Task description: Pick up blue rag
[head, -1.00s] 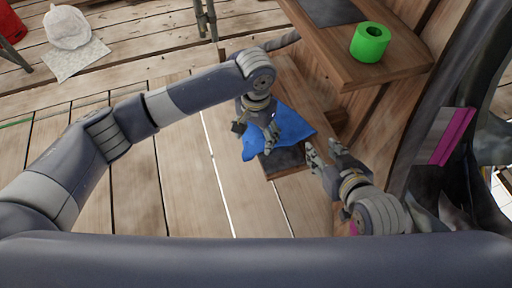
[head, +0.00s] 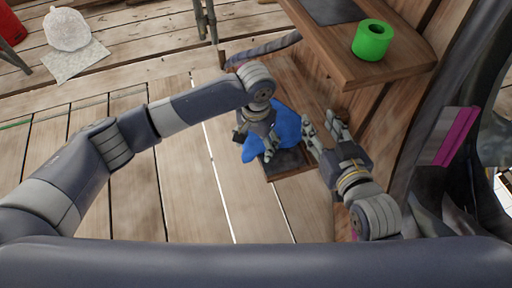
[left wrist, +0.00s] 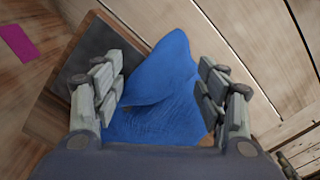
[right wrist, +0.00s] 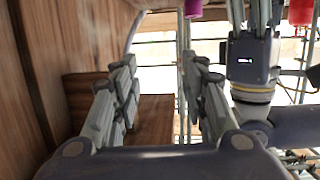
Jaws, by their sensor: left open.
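The blue rag (head: 287,122) lies crumpled on a low wooden shelf with a dark inset (head: 286,160). In the left wrist view the rag (left wrist: 160,88) sits between the fingers, with a raised fold. My left gripper (head: 257,145) is open above the rag and hides part of it in the head view. The left wrist view shows its fingers (left wrist: 162,95) apart on either side of the rag; I cannot tell whether they touch it. My right gripper (head: 322,122) is open and empty to the right of the rag. Its spread fingers (right wrist: 160,95) also show in the right wrist view.
A green roll (head: 373,40) stands on a higher wooden shelf (head: 395,68) at the upper right. A white bag (head: 67,28) rests near a pale sheet (head: 68,62) at the upper left. The plank floor (head: 170,190) left of the shelf is clear.

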